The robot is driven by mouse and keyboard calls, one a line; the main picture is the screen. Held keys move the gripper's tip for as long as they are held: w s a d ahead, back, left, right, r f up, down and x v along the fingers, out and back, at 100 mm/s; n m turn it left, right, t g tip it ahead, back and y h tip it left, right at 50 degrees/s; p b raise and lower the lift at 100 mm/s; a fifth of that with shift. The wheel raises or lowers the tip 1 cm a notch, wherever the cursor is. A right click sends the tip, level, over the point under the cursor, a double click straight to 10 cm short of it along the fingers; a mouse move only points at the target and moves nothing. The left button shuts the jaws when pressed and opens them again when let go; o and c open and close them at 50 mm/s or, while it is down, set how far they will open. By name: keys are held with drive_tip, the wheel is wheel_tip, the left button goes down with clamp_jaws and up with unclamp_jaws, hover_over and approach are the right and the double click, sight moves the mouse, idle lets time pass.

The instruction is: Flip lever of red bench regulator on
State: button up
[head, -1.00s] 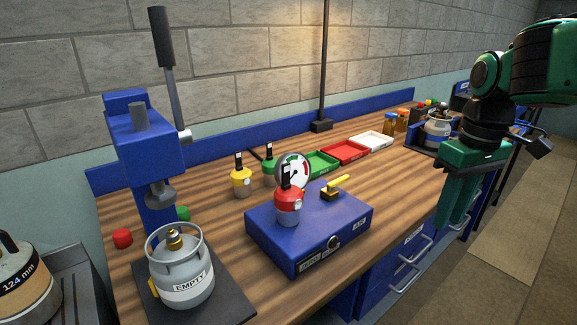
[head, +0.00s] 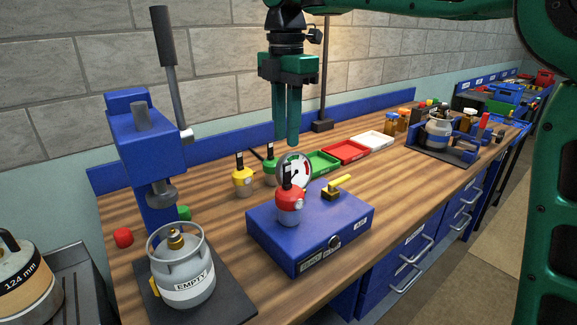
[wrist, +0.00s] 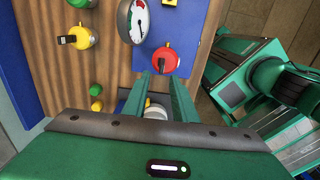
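The red bench regulator (head: 289,204) stands on a blue box (head: 263,240) in the head view, with its black lever (head: 287,179) pointing up. My gripper (head: 287,143) points down above the bench and appears above and behind the regulator. In the wrist view my gripper (wrist: 160,75) has its fingers apart with nothing between them.
Yellow (head: 242,180) and green (head: 270,170) regulators stand behind the box. A grey EMPTY cylinder (head: 182,270) and a blue lever press (head: 146,140) are at left. Green, red (head: 347,152) and white trays lie behind right. A dark pole (head: 323,80) rises at the back.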

sight(288, 165)
wheel_tip(288, 165, down, 9)
drive_tip(key=shift+d+r, duration=0.1)
idle(0.3)
clamp_jaws()
